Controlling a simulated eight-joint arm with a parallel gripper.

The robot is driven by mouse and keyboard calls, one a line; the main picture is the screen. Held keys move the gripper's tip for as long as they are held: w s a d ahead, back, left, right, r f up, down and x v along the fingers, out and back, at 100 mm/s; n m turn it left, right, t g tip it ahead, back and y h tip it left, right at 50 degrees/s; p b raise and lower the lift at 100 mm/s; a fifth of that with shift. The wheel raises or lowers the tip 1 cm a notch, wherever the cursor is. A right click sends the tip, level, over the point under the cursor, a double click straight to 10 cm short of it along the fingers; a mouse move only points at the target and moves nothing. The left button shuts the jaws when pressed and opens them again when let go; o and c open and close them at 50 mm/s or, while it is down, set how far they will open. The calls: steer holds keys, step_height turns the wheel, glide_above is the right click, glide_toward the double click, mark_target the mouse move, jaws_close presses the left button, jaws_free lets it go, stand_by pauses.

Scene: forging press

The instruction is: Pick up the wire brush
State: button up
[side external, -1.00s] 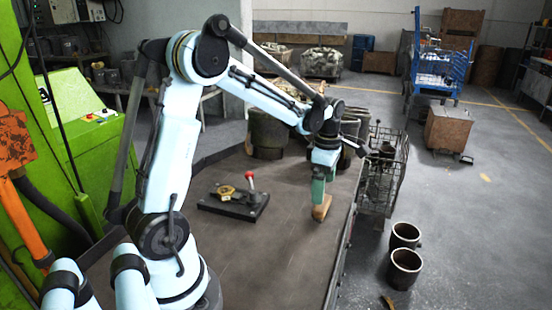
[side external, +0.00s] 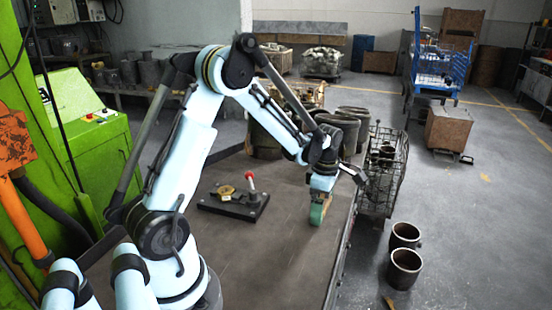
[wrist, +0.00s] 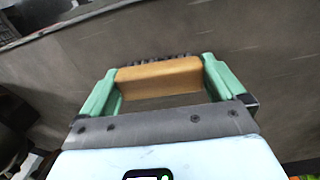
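The wire brush (wrist: 160,75) has a tan wooden block with dark bristles along its far edge in the wrist view. My gripper (wrist: 159,72) has green fingers, one at each end of the block. They are very close to the ends, and I cannot tell whether they press on it. In the side view my gripper (side external: 318,212) is down at the worktable (side external: 265,255), near its right edge. Only a sliver of the brush (side external: 325,201) shows there, mostly hidden behind a green finger. I cannot see any clear gap below it.
A black plate with a red-knobbed lever (side external: 235,202) lies left of my gripper. Large dark cylinders (side external: 350,130) stand behind. A wire basket (side external: 385,175) is beyond the table's right edge, and two pots (side external: 405,265) stand on the floor. The table's front is clear.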

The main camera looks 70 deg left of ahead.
steer(key=c, duration=0.5)
steer(key=shift+r, duration=0.1)
steer(key=shift+c, duration=0.2)
steer(key=shift+r, duration=0.5)
steer(key=r, duration=0.1)
steer(key=d+r, duration=0.1)
steer(key=r, duration=0.1)
steer(key=shift+s+r, duration=0.1)
steer(key=shift+r, duration=0.2)
steer(key=s+d+r, duration=0.2)
steer(key=d+r, duration=0.4)
steer(key=d, duration=0.4)
steer(key=shift+d+r, duration=0.15)
steer(key=shift+d, duration=0.05)
steer(key=shift+s, duration=0.1)
